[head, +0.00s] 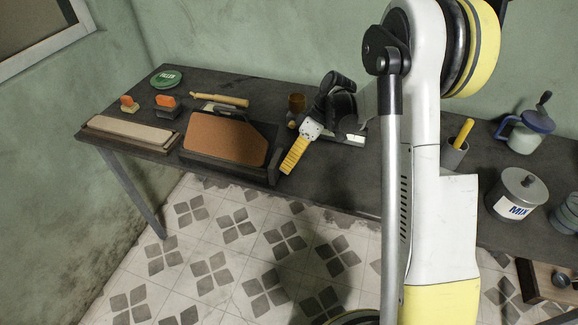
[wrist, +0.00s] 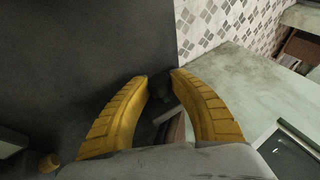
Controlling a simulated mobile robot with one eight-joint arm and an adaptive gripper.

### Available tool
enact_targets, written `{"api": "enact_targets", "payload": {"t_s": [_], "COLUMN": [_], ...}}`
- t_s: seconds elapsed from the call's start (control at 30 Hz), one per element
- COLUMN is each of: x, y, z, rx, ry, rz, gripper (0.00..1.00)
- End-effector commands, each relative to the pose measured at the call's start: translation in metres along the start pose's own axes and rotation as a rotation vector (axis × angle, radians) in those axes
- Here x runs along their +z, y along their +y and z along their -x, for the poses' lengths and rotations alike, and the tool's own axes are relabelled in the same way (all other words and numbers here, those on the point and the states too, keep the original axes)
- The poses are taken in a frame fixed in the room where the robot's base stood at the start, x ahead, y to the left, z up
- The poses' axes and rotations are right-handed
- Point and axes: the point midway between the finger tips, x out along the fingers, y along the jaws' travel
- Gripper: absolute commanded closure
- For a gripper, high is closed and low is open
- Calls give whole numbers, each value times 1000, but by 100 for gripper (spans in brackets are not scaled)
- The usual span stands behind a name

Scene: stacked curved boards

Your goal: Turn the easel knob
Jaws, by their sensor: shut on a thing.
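The easel (head: 271,160) is a dark stand on the workbench, bearing a tilted brown board (head: 225,141). My gripper (head: 287,170) is at the easel's right side, its yellow fingers pointing down towards the bench's front edge. In the wrist view the two yellow fingertips of my gripper (wrist: 160,76) close in on a small dark piece, the knob (wrist: 160,88), which shows between them. The knob is in shadow, so its turn angle cannot be told. In the head view the fingers hide it.
The dark workbench (head: 330,178) also holds a pale board (head: 130,133), orange-handled tools (head: 166,101), a green filler tin (head: 166,79), a wooden roller (head: 220,100) and an amber jar (head: 296,102). A MIX pot (head: 515,195) stands at the right. Tiled floor lies in front.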

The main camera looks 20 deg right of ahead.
Motion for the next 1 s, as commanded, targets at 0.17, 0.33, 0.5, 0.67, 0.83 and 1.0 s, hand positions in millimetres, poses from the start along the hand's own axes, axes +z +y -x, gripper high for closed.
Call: {"api": "enact_targets", "payload": {"t_s": [0.17, 0.33, 0.5, 0.67, 0.83, 1.0], "x": [1, 1, 1, 0, 0, 0], "y": [2, 2, 2, 1, 1, 1], "z": [-2, -1, -1, -1, -1, -1], "rx": [-103, -172, -207, -219, -219, -219], "ry": [-1, -1, -1, -1, -1, -1], "rz": [-43, -71, -86, -91, -92, -91], "gripper": [100, 100, 100, 100, 100, 64]}}
